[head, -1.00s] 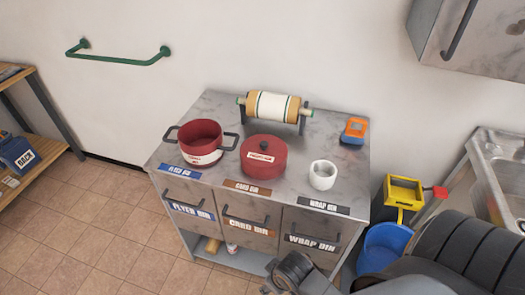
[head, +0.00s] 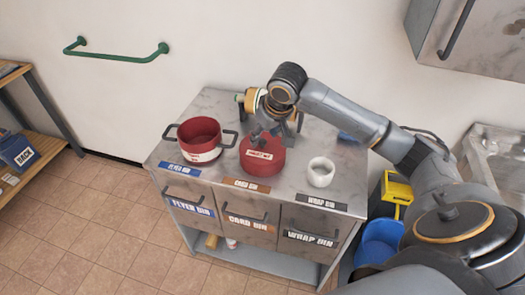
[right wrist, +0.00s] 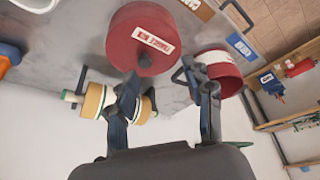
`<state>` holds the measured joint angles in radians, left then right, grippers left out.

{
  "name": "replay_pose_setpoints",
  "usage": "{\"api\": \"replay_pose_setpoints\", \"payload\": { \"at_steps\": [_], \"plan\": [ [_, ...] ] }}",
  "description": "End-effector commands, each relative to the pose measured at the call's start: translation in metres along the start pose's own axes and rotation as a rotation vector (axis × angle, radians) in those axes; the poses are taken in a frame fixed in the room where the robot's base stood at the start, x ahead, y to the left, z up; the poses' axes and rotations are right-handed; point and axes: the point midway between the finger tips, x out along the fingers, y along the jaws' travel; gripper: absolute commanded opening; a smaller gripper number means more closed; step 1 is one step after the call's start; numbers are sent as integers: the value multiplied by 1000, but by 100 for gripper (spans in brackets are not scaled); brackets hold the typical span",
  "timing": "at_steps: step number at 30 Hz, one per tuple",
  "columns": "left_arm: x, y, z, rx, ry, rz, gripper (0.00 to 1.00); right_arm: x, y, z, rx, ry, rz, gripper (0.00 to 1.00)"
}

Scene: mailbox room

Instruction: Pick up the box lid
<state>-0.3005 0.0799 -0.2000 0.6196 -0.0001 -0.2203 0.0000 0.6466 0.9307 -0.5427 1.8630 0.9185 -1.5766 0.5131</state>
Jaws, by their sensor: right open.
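A round red lidded box (head: 262,164) with a white label and a dark knob sits on the metal counter, between a red pot and a white cup. Its lid (head: 264,152) is on it and partly hidden by my right gripper (head: 276,133). That gripper is open, pointing down just above the lid's back edge. In the right wrist view, the lid (right wrist: 140,28) shows beyond the left finger of the open gripper (right wrist: 168,82), with nothing between the fingers. My left gripper is not in view.
An open red pot (head: 200,141) stands left of the box, a white cup (head: 321,172) right of it. A roller (head: 250,100) behind is partly hidden by my arm. Labelled drawers (head: 250,213) are below. The counter (head: 215,103) is clear at back left.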

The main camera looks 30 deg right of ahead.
Motion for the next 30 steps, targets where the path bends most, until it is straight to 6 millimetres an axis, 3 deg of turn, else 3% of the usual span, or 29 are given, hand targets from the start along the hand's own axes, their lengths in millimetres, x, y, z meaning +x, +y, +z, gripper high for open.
{"api": "replay_pose_setpoints", "payload": {
  "at_steps": [1, 3, 8, 19, 30],
  "plan": [
    [0, 0, 0, 0, 0, 0, 47, -12, 16, -11, 37, 8, 15, 52],
    [0, 0, 0, 0, 0, 0, 47, -24, 30, -20, 78, 11, 20, 52],
    [-1, 0, 0, 0, 1, 0, 47, -29, 41, -26, 118, 11, 21, 52],
    [-12, 0, -2, 0, 1, 0, 47, 36, 41, -27, 117, 11, 20, 52],
    [-26, 0, -3, 0, 1, 0, 47, 71, 39, -26, 116, 9, 21, 52]
  ]
}}
